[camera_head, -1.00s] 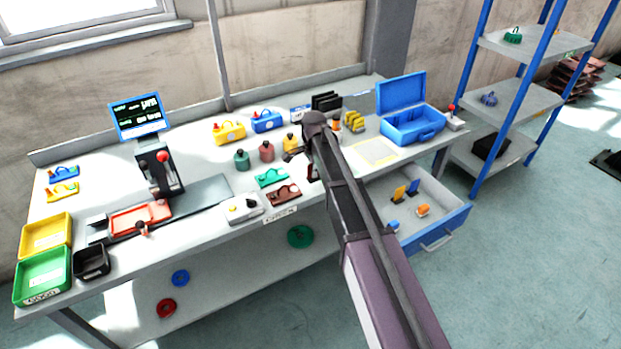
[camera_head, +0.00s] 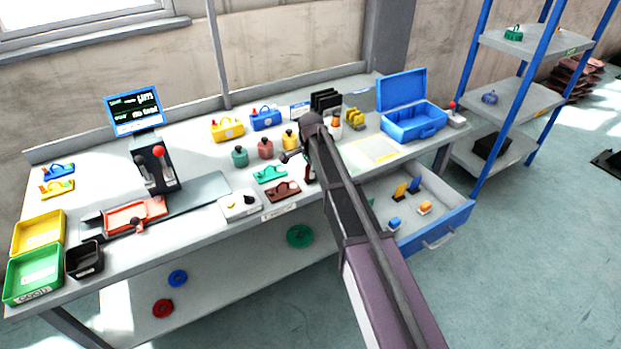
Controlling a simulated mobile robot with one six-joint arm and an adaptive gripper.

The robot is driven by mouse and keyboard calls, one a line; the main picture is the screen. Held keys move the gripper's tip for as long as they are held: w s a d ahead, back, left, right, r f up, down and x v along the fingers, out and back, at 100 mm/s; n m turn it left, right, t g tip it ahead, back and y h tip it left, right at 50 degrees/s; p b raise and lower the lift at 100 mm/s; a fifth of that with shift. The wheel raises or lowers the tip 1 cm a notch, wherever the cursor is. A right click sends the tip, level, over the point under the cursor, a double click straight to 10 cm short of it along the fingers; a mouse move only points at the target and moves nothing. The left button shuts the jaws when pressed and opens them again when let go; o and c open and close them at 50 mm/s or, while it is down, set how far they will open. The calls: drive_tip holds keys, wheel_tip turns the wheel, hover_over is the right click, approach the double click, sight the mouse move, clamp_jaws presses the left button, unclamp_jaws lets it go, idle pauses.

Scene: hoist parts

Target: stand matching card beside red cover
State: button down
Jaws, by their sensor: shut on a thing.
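The dark red cover (camera_head: 283,191), a flat piece with a black knob, lies near the bench's front edge, just in front of a similar green cover (camera_head: 270,174). My gripper (camera_head: 303,160) is over the bench right of these covers, mostly hidden behind my own arm. A small dark red card (camera_head: 309,173) shows upright below it, close to the right end of the red cover. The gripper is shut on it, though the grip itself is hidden. I cannot tell whether the card's foot touches the bench.
An open drawer (camera_head: 462,217) at right holds a yellow card (camera_head: 400,190), a blue card (camera_head: 414,184) and small blocks. Bottles (camera_head: 265,149) stand behind the covers. A blue case (camera_head: 408,124) stands open at back right.

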drive_tip(key=shift+f, duration=0.4)
drive_tip(key=c, duration=0.8)
unclamp_jaws()
drive_tip(key=shift+r, duration=0.1)
drive_tip(key=shift+r, duration=0.2)
wheel_tip(320, 180, up, 12)
drive_tip(key=p, duration=1.2)
drive_tip(key=s+d+n, duration=1.1)
drive_tip(key=s+d, duration=1.2)
drive_tip(key=s, duration=0.3)
